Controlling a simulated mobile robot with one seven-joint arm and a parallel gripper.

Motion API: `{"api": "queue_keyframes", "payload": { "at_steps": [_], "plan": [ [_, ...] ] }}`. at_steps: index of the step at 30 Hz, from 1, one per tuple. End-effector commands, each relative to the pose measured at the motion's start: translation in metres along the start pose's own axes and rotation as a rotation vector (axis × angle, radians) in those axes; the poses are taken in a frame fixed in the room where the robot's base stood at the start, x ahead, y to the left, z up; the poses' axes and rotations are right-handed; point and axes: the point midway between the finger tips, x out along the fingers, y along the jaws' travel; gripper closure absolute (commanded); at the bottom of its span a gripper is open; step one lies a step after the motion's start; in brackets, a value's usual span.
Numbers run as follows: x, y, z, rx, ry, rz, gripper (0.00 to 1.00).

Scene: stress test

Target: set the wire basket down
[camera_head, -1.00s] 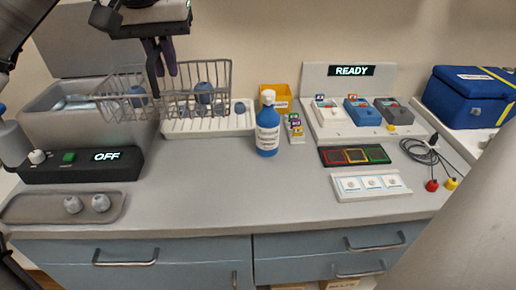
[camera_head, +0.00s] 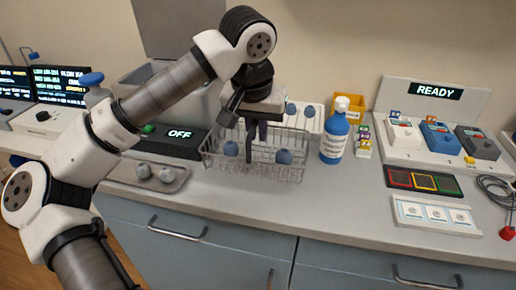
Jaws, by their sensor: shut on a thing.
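The wire basket (camera_head: 268,172) is in the middle of the head view, over the counter between the grey tray and the blue bottle. It looks level and holds blue-grey round items (camera_head: 284,157). My gripper (camera_head: 256,150) points down at the basket and is shut on it; the exact grip point is partly hidden by the fingers and wires. The basket's underside is close to the counter top (camera_head: 350,205), but I cannot tell whether it touches.
A blue bottle (camera_head: 335,135) stands close to the basket's right. A grey tray (camera_head: 128,172) with two round items lies to its left. A white rack (camera_head: 310,120) is behind. The counter's front edge is close in front of the basket.

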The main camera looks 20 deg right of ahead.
Motion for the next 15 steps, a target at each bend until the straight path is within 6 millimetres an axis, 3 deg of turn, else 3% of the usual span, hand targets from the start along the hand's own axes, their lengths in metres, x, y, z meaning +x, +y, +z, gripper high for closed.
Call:
{"api": "queue_keyframes", "payload": {
  "at_steps": [15],
  "plan": [
    [0.049, 0.0, 0.014, -0.002, 0.001, -0.001, 1.0]
  ]
}}
